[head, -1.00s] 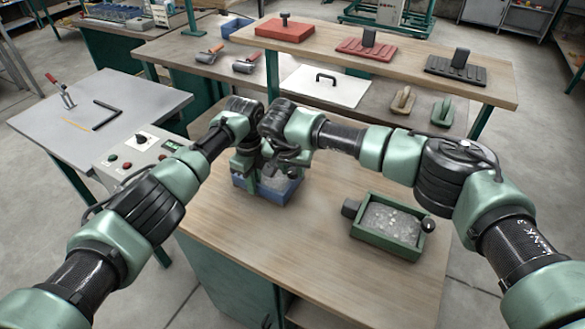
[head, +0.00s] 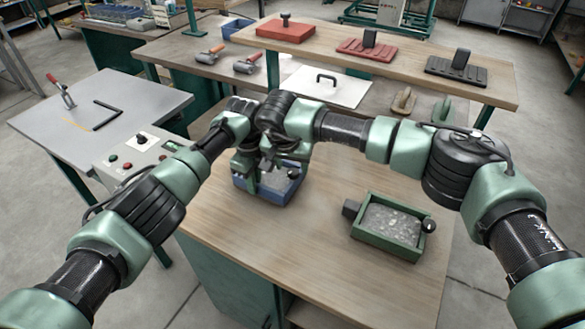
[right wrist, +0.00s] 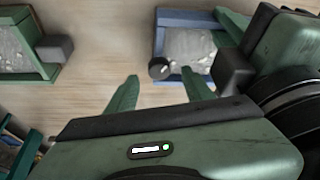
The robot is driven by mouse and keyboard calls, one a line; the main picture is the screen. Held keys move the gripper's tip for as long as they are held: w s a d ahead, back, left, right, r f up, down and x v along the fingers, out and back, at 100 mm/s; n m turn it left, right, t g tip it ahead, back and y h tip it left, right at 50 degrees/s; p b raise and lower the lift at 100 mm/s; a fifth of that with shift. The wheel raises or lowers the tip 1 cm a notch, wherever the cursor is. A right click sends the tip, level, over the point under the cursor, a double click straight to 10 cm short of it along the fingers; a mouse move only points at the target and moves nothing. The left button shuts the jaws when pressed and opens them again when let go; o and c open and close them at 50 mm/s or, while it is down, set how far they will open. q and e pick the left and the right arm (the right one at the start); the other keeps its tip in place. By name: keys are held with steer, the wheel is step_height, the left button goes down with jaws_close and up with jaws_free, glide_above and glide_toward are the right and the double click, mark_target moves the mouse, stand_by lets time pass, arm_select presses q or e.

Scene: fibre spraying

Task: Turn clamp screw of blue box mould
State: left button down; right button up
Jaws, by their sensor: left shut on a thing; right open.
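The blue box mould (head: 268,196) sits on the wooden bench, filled with grey, speckled material. Its dark round clamp-screw knob (head: 293,174) is on its right side; the knob also shows in the right wrist view (right wrist: 159,68). My left gripper (head: 243,165) is shut at the mould's left end. In the right wrist view it appears to hold the mould's dark block (right wrist: 234,72). My right gripper (right wrist: 160,76) is open, its two green fingers spread with the knob appearing between their tips. I cannot tell whether they touch the knob.
A green box mould (head: 388,228) with similar fill stands to the right on the bench (head: 330,270). A raised shelf (head: 420,75) with red and black stamps runs behind. A control box (head: 135,150) stands at left. The bench front is clear.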

steer(key=v, duration=0.9)
steer(key=shift+w, duration=0.1)
steer(key=m+g+y, duration=0.3)
steer(key=m+y, duration=0.3)
steer(key=m, duration=1.2)
glide_toward(294, 171)
steer(key=shift+h, duration=0.3)
steer(key=x, duration=0.8)
steer(key=shift+a+f, duration=0.2)
steer(key=shift+a, duration=0.15)
steer(key=shift+c, duration=0.3)
jaws_close()
